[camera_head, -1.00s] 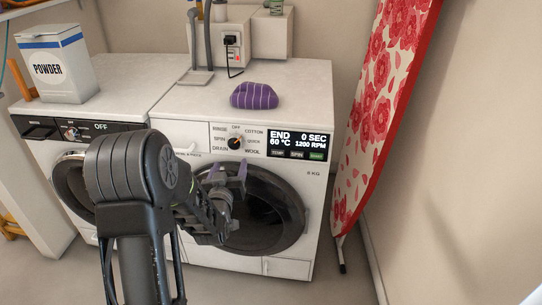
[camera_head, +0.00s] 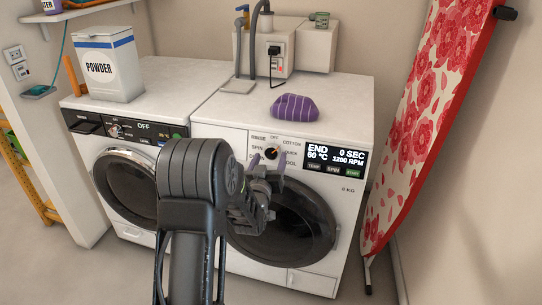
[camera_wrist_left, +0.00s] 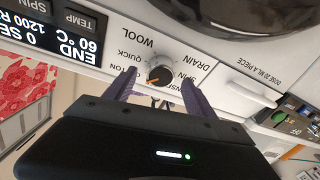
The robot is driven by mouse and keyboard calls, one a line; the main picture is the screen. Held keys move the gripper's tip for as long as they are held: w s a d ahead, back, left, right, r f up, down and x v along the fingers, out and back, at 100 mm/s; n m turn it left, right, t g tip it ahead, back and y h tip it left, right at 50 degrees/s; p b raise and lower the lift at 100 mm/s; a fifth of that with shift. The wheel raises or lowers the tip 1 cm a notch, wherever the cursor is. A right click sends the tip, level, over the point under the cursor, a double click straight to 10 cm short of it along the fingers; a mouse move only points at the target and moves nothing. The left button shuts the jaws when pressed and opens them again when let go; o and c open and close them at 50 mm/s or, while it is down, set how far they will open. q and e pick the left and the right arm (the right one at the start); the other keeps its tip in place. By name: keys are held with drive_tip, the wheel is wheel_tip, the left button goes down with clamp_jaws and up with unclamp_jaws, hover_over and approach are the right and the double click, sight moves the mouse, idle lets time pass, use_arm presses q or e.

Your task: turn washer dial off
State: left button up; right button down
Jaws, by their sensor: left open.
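The right white washer (camera_head: 318,206) has a round dial (camera_head: 272,152) ringed by labels, beside a lit display (camera_head: 335,157) reading END, 0 SEC. In the left wrist view the dial (camera_wrist_left: 159,77) shows an orange pointer, which seems turned to the COTTON side; the OFF label is hidden there. My left gripper (camera_head: 267,160) is in front of the panel, open, its purple fingers on either side of the dial. In the left wrist view the dial sits between the fingertips, with gaps showing; I see no clear contact. My right gripper is not in view.
A second washer (camera_head: 125,185) with its own dial stands to the left, a POWDER box (camera_head: 112,70) on top. A purple striped cloth (camera_head: 295,106) lies on the right washer. A floral ironing board (camera_head: 425,110) leans at the right. A detergent drawer (camera_wrist_left: 250,90) is beside the dial.

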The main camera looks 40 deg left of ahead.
sight(272, 152)
use_arm(q)
drive_tip(key=shift+x, duration=1.3)
drive_tip(key=c, duration=1.4)
